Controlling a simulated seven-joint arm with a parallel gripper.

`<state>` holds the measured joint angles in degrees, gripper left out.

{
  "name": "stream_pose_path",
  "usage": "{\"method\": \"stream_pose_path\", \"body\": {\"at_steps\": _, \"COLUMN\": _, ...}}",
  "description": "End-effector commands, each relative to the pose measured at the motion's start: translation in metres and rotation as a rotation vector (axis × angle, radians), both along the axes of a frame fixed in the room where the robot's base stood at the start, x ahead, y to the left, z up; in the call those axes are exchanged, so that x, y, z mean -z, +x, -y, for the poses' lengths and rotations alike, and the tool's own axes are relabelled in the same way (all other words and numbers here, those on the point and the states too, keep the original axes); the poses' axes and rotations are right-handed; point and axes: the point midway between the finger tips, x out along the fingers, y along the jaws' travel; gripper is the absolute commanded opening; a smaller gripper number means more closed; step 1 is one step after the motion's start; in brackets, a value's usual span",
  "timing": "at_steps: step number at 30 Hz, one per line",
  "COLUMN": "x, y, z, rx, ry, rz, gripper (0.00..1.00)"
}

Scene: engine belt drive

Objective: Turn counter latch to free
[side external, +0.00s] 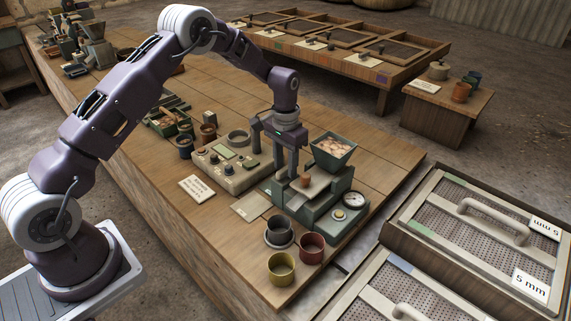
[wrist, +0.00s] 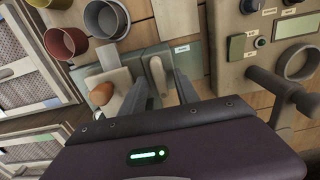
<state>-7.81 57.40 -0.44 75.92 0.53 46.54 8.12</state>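The green counter machine (side external: 318,212) stands on the wooden bench with a hopper (side external: 334,146), a round dial (side external: 353,199) and an orange-brown knob (side external: 305,180). In the wrist view, a pale lever (wrist: 157,73), which looks like the latch, stands on the green body. The knob (wrist: 101,93) is to its left. My gripper (side external: 285,174) points down over the machine's left part. In the wrist view, its fingers (wrist: 161,82) are apart, one on each side of the lever, with gaps showing. Whether a finger touches the lever is not clear. The lever's base is partly hidden.
A beige control box (side external: 232,163) with knobs and a ring stands left of the machine. Grey, red and yellow cups (side external: 281,268) stand at the bench's front edge. Meshed trays (side external: 480,225) lie at the right. A pale card (side external: 197,188) lies on the bench.

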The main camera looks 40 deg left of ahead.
Motion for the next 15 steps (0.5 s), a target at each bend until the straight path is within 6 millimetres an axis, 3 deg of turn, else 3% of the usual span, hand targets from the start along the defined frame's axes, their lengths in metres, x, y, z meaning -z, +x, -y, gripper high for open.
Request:
{"method": "stream_pose_path", "body": {"at_steps": 5, "x": -0.003, "y": 0.0, "z": 0.0, "rx": -0.001, "ry": 0.0, "rz": 0.0, "gripper": 0.37}}
{"method": "stream_pose_path", "body": {"at_steps": 15, "x": -0.064, "y": 0.0, "z": 0.0, "rx": 0.0, "ry": 0.0, "rz": 0.002, "gripper": 0.37}}
